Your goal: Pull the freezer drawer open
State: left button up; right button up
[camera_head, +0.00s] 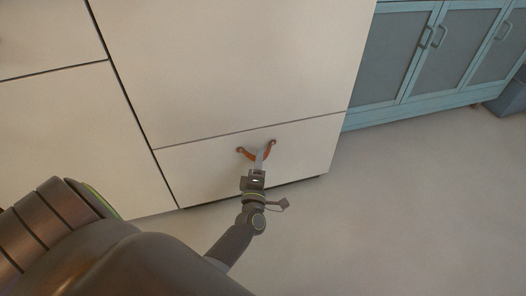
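The freezer drawer (305,150) is the low, wide cream front panel below a larger door panel. It looks flush with the panels around it, with only a thin dark seam along its top. An orange-brown leather pull (269,150) is fixed to it at two ends and dips in a V between them. My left gripper (260,158) is at the middle of the pull, its fingers pointing at the drawer front. The fingers hide the middle of the strap, and I cannot tell whether they are closed on it. My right gripper is not in view.
A large cream door (230,70) is above the drawer, with another cream panel (70,150) to its left. Blue-green cabinets (440,50) stand at the upper right, with a grey bin (511,98) beside them. The pale floor (420,210) is clear in front and to the right.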

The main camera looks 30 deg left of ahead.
pick_arm(q)
jog(key=shift+s, duration=0.1)
jog(key=shift+c, duration=0.2)
grip_shut()
